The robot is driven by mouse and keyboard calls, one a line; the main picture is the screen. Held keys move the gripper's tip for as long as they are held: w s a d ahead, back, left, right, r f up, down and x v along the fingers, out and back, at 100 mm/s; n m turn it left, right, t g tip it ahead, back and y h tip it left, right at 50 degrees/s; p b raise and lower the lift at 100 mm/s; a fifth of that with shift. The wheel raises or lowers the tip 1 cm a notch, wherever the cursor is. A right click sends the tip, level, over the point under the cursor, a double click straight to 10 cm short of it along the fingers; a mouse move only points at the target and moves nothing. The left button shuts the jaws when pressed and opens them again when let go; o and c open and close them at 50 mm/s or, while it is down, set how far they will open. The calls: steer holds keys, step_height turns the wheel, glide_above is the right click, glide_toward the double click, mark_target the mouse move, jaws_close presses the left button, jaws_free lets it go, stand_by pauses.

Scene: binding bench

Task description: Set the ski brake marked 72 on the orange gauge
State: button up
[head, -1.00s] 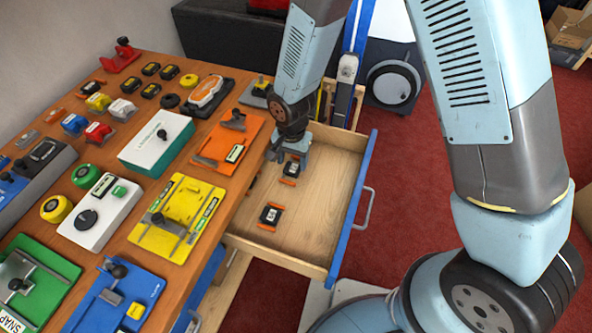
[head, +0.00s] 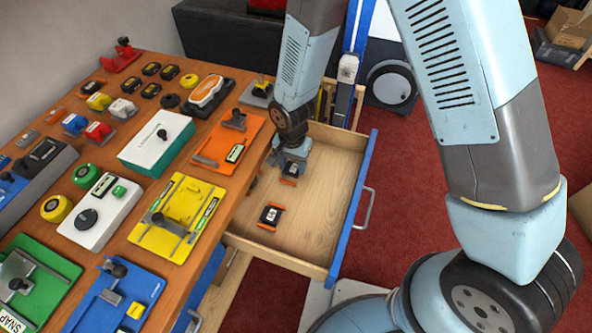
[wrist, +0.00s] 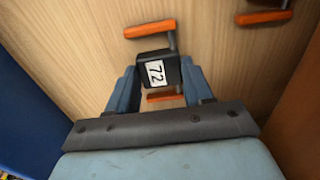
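The ski brake marked 72 (wrist: 155,71) lies in the open drawer, dark with a white label and orange ends. My gripper (wrist: 162,85) is low over it, one finger on each side in the wrist view. I see no clear gap between fingers and brake, but cannot tell whether they press on it. In the head view my gripper (head: 291,164) partly covers this brake (head: 289,171). The orange gauge (head: 218,155) is a flat orange plate with a dark clamp on the bench, left of the drawer. I see no brake in its clamp.
A second ski brake (head: 271,215) lies nearer in the drawer, its number unreadable. The drawer's blue front (head: 352,210) and wooden walls stand around them. Yellow (head: 178,225), green (head: 35,285) and blue (head: 118,300) fixtures and a teal-white box (head: 157,142) crowd the bench.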

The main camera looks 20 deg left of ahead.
mark_target(293, 167)
steer(key=shift+c, duration=1.2)
steer(key=shift+r, duration=0.15)
steer(key=shift+r, duration=2.85)
steer(key=shift+w, duration=0.15)
